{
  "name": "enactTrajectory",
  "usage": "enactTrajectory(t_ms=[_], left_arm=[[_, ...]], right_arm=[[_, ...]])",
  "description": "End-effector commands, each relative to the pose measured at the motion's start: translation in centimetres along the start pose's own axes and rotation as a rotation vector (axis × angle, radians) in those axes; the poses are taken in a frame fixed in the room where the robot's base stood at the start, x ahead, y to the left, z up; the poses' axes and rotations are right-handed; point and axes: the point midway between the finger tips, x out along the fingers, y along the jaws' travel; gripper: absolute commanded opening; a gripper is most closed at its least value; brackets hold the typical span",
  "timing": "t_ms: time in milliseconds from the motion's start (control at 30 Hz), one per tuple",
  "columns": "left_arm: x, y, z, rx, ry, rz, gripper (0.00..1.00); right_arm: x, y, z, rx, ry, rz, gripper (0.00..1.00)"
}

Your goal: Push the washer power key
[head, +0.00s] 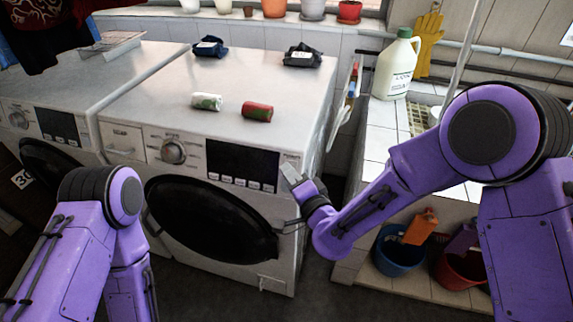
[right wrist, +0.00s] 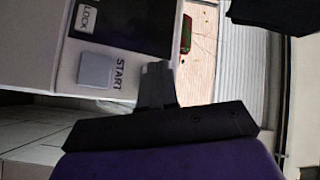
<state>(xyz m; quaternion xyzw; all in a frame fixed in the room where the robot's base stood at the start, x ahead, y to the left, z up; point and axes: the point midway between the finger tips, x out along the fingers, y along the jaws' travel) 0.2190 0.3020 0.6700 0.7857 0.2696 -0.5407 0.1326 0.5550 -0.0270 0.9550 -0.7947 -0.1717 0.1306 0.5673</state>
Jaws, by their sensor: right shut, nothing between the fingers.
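The white washer (head: 215,240) has a front panel with a dial (head: 173,151) and a dark display (head: 242,163) with a row of small keys along its lower edge. My right gripper (head: 290,172) is shut and empty at the right end of this panel. In the right wrist view, the right gripper's grey fingers (right wrist: 157,76) are beside a square grey key (right wrist: 96,70) labelled START, with a gap in the picture. A LOCK key (right wrist: 87,18) lies further along the display. I cannot read a power label. My left arm is at lower left; its gripper is not visible.
A white can (head: 206,101), a red can (head: 257,111) and dark folded cloths (head: 302,56) lie on the washer top. A second washer stands at left. At right, a tiled counter holds a white jug (head: 397,66), with blue (head: 397,255) and red buckets below.

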Motion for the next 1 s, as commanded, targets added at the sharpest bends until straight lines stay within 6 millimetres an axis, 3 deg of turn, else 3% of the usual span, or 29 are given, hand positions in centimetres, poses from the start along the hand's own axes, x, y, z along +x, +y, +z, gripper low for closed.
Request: enactTrajectory(t_ms=[1000], left_arm=[[0.28, 0.02, 0.11, 0.000, 0.000, 0.000, 0.34]], right_arm=[[0.20, 0.26, -0.25, 0.000, 0.000, 0.000, 0.00]])
